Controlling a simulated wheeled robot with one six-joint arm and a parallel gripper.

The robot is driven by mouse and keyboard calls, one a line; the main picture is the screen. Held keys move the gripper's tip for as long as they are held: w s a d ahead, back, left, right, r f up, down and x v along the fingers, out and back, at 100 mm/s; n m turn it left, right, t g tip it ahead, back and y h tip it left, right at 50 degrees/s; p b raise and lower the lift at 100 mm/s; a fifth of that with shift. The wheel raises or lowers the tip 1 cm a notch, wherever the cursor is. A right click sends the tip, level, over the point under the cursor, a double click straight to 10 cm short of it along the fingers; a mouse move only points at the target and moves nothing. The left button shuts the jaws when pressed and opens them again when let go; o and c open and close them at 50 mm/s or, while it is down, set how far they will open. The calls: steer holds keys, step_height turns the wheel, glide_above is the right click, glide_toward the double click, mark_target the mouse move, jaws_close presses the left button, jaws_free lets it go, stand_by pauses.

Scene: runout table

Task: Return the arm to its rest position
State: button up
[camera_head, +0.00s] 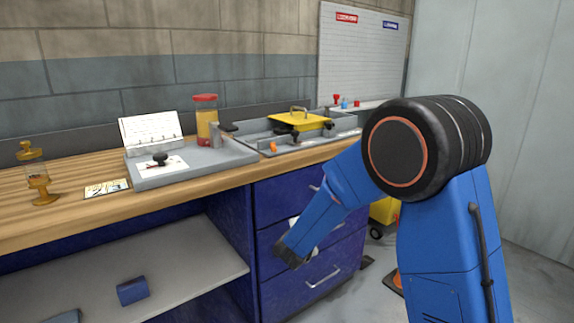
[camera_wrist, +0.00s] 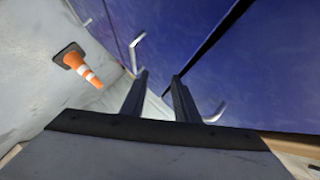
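My blue arm bends down from its big black joint in the head view. My gripper (camera_head: 300,257) hangs at its lower end, in front of the blue drawer cabinet (camera_head: 275,290), below the worktop. In the wrist view my gripper (camera_wrist: 160,78) shows two dark fingers with a clear gap between them. They hold nothing that I can see; a pale surface shows through the gap. The blue drawer fronts (camera_wrist: 265,70) are close beside the fingers, with metal handles (camera_wrist: 137,52) near them. I cannot tell whether a finger touches the cabinet.
A blue block (camera_head: 132,291) lies on the lower shelf (camera_head: 190,270). An orange-and-white cone (camera_wrist: 82,66) stands on the floor.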

steer(key=s+d+r+n+g+y, duration=0.2)
steer(key=s+d+r+n+y, duration=0.2)
steer(key=s+r+n+y, duration=0.7)
steer(key=s+d+n+g+h, duration=0.1)
steer(key=s+d, duration=0.4)
steer(key=s, duration=0.7)
steer(key=s+d+n+g+h, duration=0.2)
steer(key=s+d, duration=0.3)
steer(key=s, duration=0.7)
steer(key=s+d+n+g+h, duration=0.1)
steer(key=s+d+g+h, duration=0.2)
steer(key=s, duration=0.9)
steer(key=shift+s+d+f+n, duration=0.15)
steer(key=shift+s+d+n, duration=0.25)
steer(key=shift+d, duration=0.75)
steer(key=shift+w, duration=0.1)
